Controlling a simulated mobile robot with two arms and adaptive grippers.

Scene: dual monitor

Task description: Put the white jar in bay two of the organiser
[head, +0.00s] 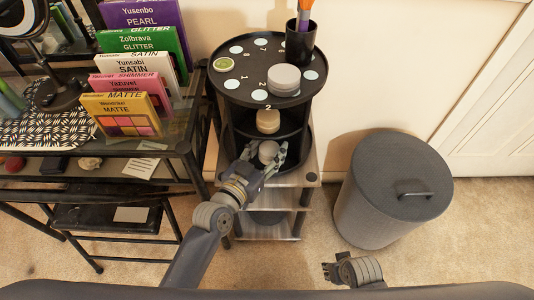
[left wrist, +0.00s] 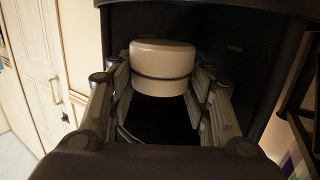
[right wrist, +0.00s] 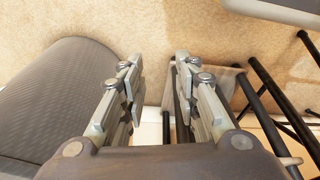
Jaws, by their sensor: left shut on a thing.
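My left gripper (head: 268,158) is shut on a pale jar (head: 267,150), which I take for the white jar, on the lowest level of the black tiered organiser (head: 232,118). In the left wrist view the jar (left wrist: 163,62) looks off-white with a thin dark band, between the fingers (left wrist: 160,95). The organiser's round top tray (head: 245,85) has pale circles and printed numbers, including a 2 at the front. My right gripper (head: 328,272) is low at the front; in the right wrist view (right wrist: 155,85) its fingers are apart and empty.
A light grey round jar (head: 283,79), a green tin (head: 223,64) and a black brush cup (head: 300,42) stand on the top tray. A beige jar (head: 268,122) is on the middle level. A grey lidded bin (head: 393,190) stands right; a shelf with palettes (head: 125,115) stands left.

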